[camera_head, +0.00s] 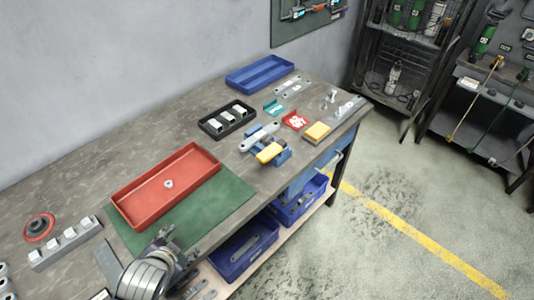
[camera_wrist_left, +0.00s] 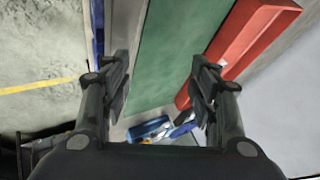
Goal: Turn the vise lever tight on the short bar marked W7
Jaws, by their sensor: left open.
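The blue vise (camera_head: 283,157) stands near the table's front edge, right of centre in the head view. A grey metal bar (camera_head: 258,136) lies at it, with a yellow block (camera_head: 269,152) in front; I cannot read a W7 mark or make out the lever clearly. Blue parts, probably the vise, show small in the left wrist view (camera_wrist_left: 150,128), beyond the fingers. My left gripper (camera_head: 172,250) is over the front edge of the green mat, well left of the vise. In the left wrist view its fingers (camera_wrist_left: 161,75) are apart with nothing between them. My right gripper is not in view.
A red tray (camera_head: 128,208) with a small part lies on the green mat (camera_head: 228,197). A black tray (camera_head: 207,126), a blue tray (camera_head: 235,83), a red card (camera_head: 294,120) and a yellow-topped block (camera_head: 317,131) surround the vise. Blue bins (camera_head: 232,268) sit on the shelf below.

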